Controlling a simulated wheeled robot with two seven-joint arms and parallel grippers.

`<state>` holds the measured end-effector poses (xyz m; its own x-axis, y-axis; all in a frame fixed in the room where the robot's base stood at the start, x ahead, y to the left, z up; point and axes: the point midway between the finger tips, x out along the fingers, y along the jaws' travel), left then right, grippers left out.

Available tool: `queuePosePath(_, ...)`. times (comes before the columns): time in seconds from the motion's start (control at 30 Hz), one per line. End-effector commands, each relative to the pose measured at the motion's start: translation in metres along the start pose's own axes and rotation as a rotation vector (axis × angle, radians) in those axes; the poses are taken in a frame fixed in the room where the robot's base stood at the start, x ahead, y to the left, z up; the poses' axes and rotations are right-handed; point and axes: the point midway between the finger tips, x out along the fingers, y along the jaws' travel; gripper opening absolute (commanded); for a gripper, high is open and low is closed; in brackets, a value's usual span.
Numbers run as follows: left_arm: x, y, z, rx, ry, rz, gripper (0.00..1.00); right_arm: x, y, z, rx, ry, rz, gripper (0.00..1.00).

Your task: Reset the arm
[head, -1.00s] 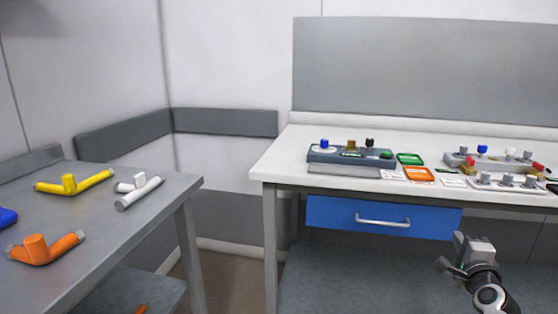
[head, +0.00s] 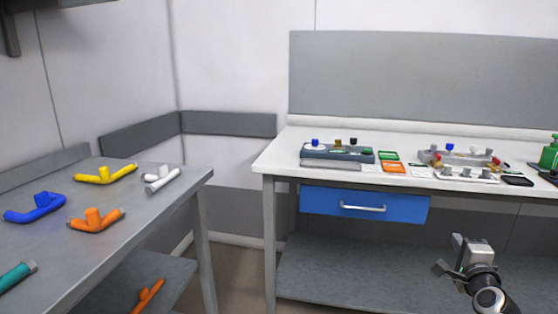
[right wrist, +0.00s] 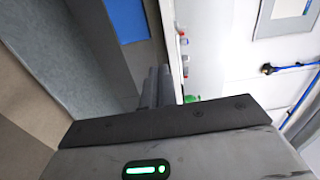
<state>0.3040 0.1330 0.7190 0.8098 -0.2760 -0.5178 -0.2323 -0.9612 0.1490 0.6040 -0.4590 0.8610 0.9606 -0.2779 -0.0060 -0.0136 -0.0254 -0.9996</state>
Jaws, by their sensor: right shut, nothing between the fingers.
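My right gripper (head: 457,256) is at the lower right of the head view, in front of the white-topped bench and below its top. It is shut and empty. In the right wrist view its dark fingers (right wrist: 157,88) lie side by side, with the bench edge beside them. My left gripper is not in view.
The white-topped bench (head: 280,150) holds a control box (head: 345,152), trays and knobbed panels; its blue drawer (head: 365,207) is shut. The grey table (head: 140,225) at left holds yellow (head: 105,174), blue (head: 36,208), orange (head: 96,220) and white (head: 162,179) agitators. Floor shows between them.

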Motion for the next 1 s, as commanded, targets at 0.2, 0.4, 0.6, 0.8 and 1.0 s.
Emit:
queuePosePath(0.2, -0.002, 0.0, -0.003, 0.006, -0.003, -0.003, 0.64, -0.034, 0.032, 0.035, -0.258, -0.092, 0.066, 0.0)
queuePosePath(0.4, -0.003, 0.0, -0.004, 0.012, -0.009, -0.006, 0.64, -0.075, 0.062, 0.071, -0.517, -0.203, 0.115, 0.0)
queuePosePath(0.6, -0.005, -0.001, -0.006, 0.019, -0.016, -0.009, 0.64, -0.144, 0.1, 0.12, -0.837, -0.379, 0.153, 0.0)
queuePosePath(0.8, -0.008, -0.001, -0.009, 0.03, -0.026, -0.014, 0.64, -0.265, 0.13, 0.184, -1.228, -0.655, 0.127, 0.0)
queuePosePath(1.0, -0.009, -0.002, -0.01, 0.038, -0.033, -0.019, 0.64, -0.354, 0.13, 0.219, -1.449, -0.84, 0.059, 0.0)
